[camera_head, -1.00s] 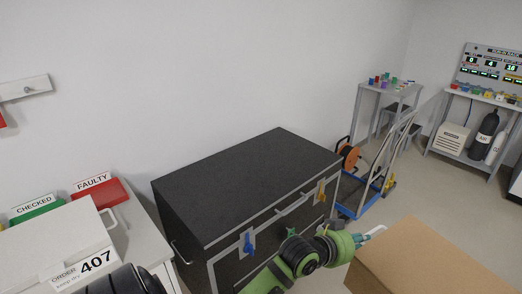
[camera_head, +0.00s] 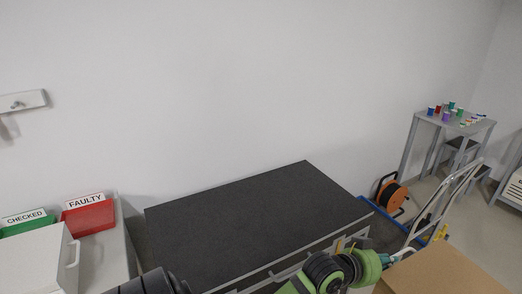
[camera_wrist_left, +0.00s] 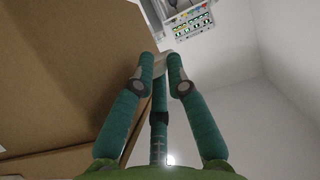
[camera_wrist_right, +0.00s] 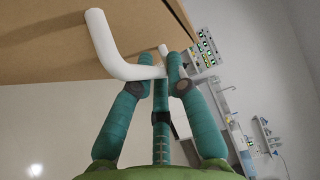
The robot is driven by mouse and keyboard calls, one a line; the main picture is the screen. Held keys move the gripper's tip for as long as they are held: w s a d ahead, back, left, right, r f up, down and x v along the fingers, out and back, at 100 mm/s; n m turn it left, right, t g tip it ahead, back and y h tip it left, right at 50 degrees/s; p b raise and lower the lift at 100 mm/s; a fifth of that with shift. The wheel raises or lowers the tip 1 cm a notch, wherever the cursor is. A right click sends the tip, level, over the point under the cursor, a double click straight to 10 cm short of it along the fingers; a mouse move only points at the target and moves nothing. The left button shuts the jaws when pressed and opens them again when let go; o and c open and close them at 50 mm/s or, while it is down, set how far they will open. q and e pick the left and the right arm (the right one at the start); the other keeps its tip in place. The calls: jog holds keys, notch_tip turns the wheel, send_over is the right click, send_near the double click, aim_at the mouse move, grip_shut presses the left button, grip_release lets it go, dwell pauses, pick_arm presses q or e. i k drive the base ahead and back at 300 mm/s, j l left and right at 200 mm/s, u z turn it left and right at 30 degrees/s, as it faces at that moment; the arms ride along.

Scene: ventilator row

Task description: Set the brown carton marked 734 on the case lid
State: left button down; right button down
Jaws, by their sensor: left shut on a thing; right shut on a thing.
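The brown carton (camera_head: 442,274) is at the lower right of the head view, cut off by the frame edge; no 734 marking shows. My left gripper (camera_head: 388,260) is at its left side. In the left wrist view, my left gripper (camera_wrist_left: 160,68) is shut on a pale handle at the brown carton (camera_wrist_left: 60,65). In the right wrist view, my right gripper (camera_wrist_right: 160,72) is shut on a white bent handle (camera_wrist_right: 105,45) on the carton (camera_wrist_right: 45,58). The dark case lid (camera_head: 255,215) is bare and lies left of the carton.
A white box (camera_head: 35,262), a red FAULTY tray (camera_head: 88,218) and a green CHECKED tray (camera_head: 28,226) stand on a side table at left. A hand truck (camera_head: 440,205), an orange cable reel (camera_head: 392,195) and a small table (camera_head: 450,122) with coloured items are at right.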

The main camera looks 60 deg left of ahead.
aim_at(263, 218)
jog(key=i+u, duration=0.95)
jog(key=u, duration=0.4)
jog(key=i+l+u, duration=0.1)
jog(key=u, duration=0.4)
jog(key=i+l+u, duration=0.1)
jog(key=u, duration=0.4)
